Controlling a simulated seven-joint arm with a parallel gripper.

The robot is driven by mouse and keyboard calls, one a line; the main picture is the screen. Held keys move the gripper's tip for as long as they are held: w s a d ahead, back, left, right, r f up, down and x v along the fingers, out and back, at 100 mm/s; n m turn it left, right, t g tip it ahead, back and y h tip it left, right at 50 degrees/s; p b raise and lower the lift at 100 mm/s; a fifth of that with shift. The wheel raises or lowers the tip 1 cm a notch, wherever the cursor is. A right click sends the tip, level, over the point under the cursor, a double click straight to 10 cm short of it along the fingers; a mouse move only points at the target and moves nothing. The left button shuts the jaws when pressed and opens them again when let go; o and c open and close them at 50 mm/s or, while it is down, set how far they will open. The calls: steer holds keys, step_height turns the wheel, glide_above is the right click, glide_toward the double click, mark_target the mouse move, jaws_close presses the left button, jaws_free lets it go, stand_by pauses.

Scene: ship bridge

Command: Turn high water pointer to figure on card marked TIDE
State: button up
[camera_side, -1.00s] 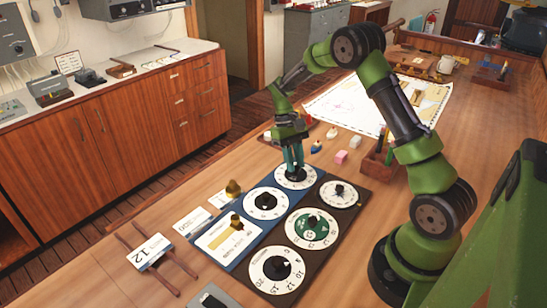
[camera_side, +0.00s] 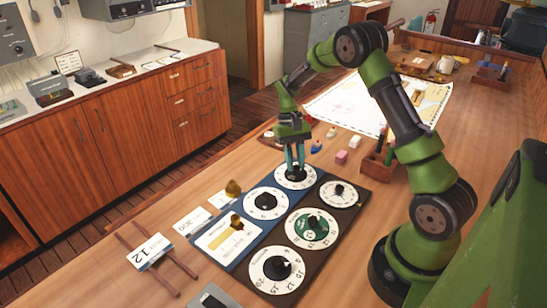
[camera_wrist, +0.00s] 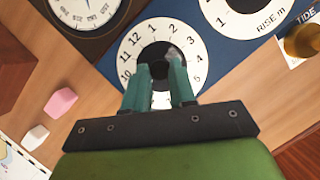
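The high water dial (camera_side: 281,183) is a white clock-like ring on the far end of the blue panel. Its figures 10 to 12 and 1 to 5 show in the wrist view (camera_wrist: 133,43). My gripper (camera_side: 295,170) points down over its centre. In the wrist view its teal fingers (camera_wrist: 163,75) stand either side of the black pointer knob and appear shut on it.
The RISE m dial (camera_side: 254,212) is beside it on the blue panel. A dark panel carries several more dials, one green (camera_side: 322,231). Small blocks (camera_side: 341,156) lie behind; a pen box (camera_side: 376,164) stands right.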

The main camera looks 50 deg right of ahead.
steer(key=o, duration=0.4)
steer(key=shift+o, duration=0.2)
steer(key=v, duration=1.7)
steer(key=shift+s+a, duration=0.1)
steer(key=s+a+r+n+t, duration=0.1)
steer(key=s+a+r+t, duration=0.2)
steer(key=s+a, duration=0.7)
steer(key=s+a+r+n+t, duration=0.1)
steer(key=s+a+r+t, duration=0.2)
steer(key=s+a+t, duration=0.5)
steer(key=shift+s+a+n+h, duration=0.3)
steer(key=shift+s+a+n, duration=0.1)
steer(key=shift+s+a, duration=0.7)
